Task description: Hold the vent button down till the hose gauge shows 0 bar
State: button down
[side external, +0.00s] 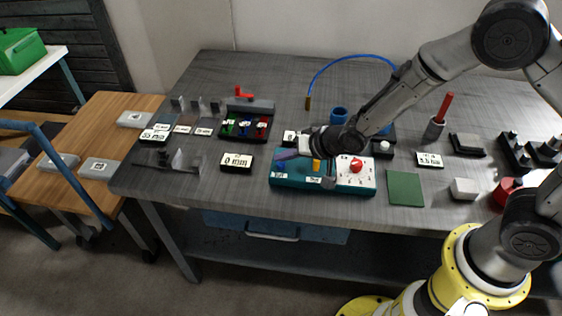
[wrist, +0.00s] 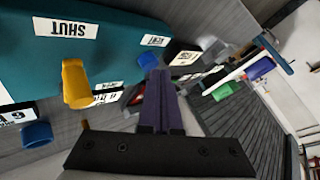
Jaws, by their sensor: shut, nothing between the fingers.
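The teal valve panel (side external: 325,184) lies near the table's front edge; in the wrist view (wrist: 25,65) it fills the upper left. On it stand a yellow lever (side external: 317,165), also in the wrist view (wrist: 76,84) beside a SHUT label, and a small blue button (wrist: 147,61) near the panel's end. My gripper (side external: 282,155) is shut and empty, its purple fingers (wrist: 157,75) at that end. The tips appear right beside the button; contact cannot be told. A partly cut-off display (wrist: 15,116) is upside down; its reading is unclear.
A red knob (side external: 356,165) sits on the panel's white plate. A 0 mm display (side external: 237,161) stands left of the panel. Colored blocks (side external: 246,128), a blue cup (side external: 339,115) and a blue hose (side external: 345,57) lie behind. A green mat (side external: 405,188) lies to the right.

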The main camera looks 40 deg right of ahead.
jog(key=shift+f, duration=0.45)
dwell(1.8)
dwell(1.3)
jog(key=shift+r, duration=0.95)
jog(key=shift+r, duration=0.15)
jog(key=shift+r, duration=2.4)
